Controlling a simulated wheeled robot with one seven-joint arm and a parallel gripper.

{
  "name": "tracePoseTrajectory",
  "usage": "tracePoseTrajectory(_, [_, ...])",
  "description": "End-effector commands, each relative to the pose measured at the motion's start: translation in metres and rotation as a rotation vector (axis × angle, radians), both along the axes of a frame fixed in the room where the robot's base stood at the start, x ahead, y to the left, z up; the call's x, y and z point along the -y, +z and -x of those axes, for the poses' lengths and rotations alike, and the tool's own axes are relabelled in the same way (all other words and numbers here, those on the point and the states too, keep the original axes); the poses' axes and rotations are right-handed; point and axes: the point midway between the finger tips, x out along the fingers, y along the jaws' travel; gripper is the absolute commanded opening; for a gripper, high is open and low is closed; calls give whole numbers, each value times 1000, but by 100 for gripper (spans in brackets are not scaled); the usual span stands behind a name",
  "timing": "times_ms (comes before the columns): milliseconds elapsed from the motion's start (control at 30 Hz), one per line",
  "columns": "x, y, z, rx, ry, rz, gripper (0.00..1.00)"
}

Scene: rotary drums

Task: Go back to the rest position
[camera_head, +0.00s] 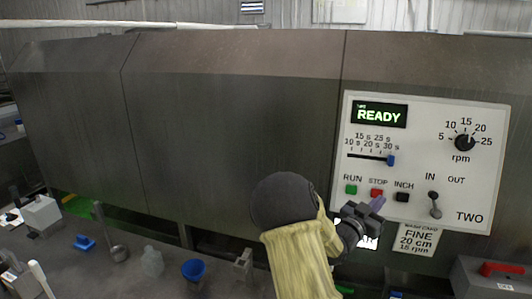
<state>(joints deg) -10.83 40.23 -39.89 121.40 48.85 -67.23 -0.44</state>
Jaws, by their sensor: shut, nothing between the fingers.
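My gripper (376,205) is shut and empty, just in front of the lower left part of the white control panel (480,150). Its tip shows just below the red STOP button (376,192), in front of the panel; I cannot tell whether it touches. My arm comes up from the bottom middle in a yellow sleeve with a dark rounded joint. The green RUN button (351,189) is left of the gripper and the black INCH button (403,197) is right of it. The display (379,115) reads READY.
The panel also has a blue slider (390,160), an rpm knob (464,143) and an IN/OUT lever (435,205). A card (415,240) below reads FINE. A blue cup (193,270), a clear bottle (152,262) and a red-handled box (492,277) stand along the front.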

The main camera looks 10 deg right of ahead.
Motion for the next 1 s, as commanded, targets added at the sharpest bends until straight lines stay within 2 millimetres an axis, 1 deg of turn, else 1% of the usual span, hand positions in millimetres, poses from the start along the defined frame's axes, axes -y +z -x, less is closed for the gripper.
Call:
tracePoseTrajectory(67, [-1, -3, -1, -7, 8, -15, 0])
tracePoseTrajectory(133, [-4, -10, -2, -24, 26, -57, 0])
tracePoseTrajectory(167, [-7, -14, -4, -36, 41, -85, 0])
tracePoseTrajectory(267, [-22, -37, -9, -100, 111, -213, 0])
tracePoseTrajectory(367, [-52, -64, -14, -195, 213, -374, 0])
tracePoseTrajectory(400, [-67, -75, -14, -239, 260, -438, 0])
tracePoseTrajectory(467, [-92, -89, -12, -309, 329, -524, 0])
tracePoseTrajectory(500, [-109, -97, -10, -357, 375, -578, 0])
tracePoseTrajectory(567, [-136, -107, -3, -435, 446, -650, 0])
tracePoseTrajectory(600, [-155, -113, 3, -490, 493, -694, 0])
tracePoseTrajectory(667, [-181, -121, 15, -575, 560, -752, 0])
tracePoseTrajectory(700, [-199, -125, 24, -636, 604, -784, 0])
tracePoseTrajectory(767, [-225, -130, 41, -730, 667, -824, 0])
tracePoseTrajectory(800, [-241, -132, 55, -797, 706, -846, 0])
tracePoseTrajectory(867, [-263, -135, 77, -900, 761, -869, 0])
tracePoseTrajectory(900, [-276, -137, 92, -970, 795, -877, 0])
tracePoseTrajectory(967, [-292, -138, 117, -1080, 836, -883, 0])
tracePoseTrajectory(1000, [-301, -139, 134, -1149, 856, -881, 0])
